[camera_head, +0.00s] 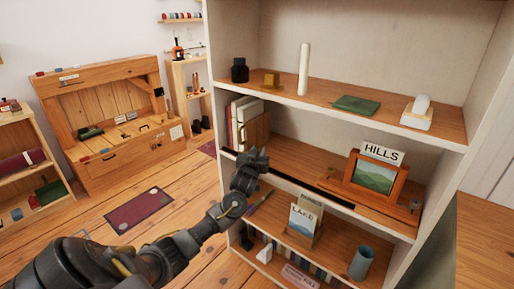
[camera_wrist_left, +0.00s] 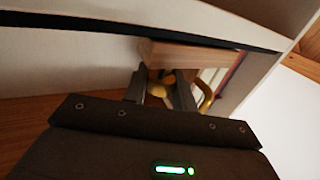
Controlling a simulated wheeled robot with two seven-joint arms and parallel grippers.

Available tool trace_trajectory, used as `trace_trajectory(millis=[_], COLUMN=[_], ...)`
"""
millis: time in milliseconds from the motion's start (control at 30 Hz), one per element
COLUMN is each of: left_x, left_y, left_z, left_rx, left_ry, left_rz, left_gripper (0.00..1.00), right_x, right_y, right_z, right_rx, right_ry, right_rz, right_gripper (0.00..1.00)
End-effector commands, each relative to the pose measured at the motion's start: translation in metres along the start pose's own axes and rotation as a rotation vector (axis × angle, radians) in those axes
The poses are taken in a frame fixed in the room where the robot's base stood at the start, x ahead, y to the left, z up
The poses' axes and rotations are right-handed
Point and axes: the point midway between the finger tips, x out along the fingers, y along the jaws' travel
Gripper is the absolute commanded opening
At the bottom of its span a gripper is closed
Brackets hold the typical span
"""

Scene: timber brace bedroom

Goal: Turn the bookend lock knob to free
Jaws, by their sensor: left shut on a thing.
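The wooden bookend (camera_head: 258,133) stands upright at the left end of the middle shelf, against a few books (camera_head: 235,118). In the left wrist view its wooden block (camera_wrist_left: 195,55) is right in front of my fingers. My left gripper (camera_head: 256,156) is at the shelf's front edge, just below the bookend. In the wrist view its two fingers (camera_wrist_left: 160,88) are closed around a yellow brass part, seemingly the lock knob, mostly hidden by the fingers. A curved brass piece (camera_wrist_left: 206,97) shows right of the fingers. The knob's setting cannot be read. My right gripper is not in view.
A dark rail (camera_head: 320,190) runs along the middle shelf's front. A framed picture (camera_head: 376,178) with a HILLS sign stands to the right. The LAKE card (camera_head: 303,219) and a blue-grey cup (camera_head: 361,263) are on the shelf below. A white candle (camera_head: 304,70) stands above.

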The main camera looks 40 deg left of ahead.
Motion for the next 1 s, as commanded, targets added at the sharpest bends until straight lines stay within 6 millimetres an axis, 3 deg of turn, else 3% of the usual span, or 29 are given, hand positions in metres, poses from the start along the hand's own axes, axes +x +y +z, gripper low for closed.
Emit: trace_trajectory(millis=[400, 1000], left_x=[0.001, 0.001], left_y=[0.002, 0.000], left_z=[-0.001, -0.001], left_rx=[-0.004, 0.001], left_ry=[-0.001, 0.005], left_rz=[-0.343, -0.526], left_gripper=[0.04, 0.04], right_x=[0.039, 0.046], right_y=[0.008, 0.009], right_z=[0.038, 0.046], right_rx=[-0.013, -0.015], right_ry=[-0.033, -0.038], right_rz=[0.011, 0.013], right_gripper=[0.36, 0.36])
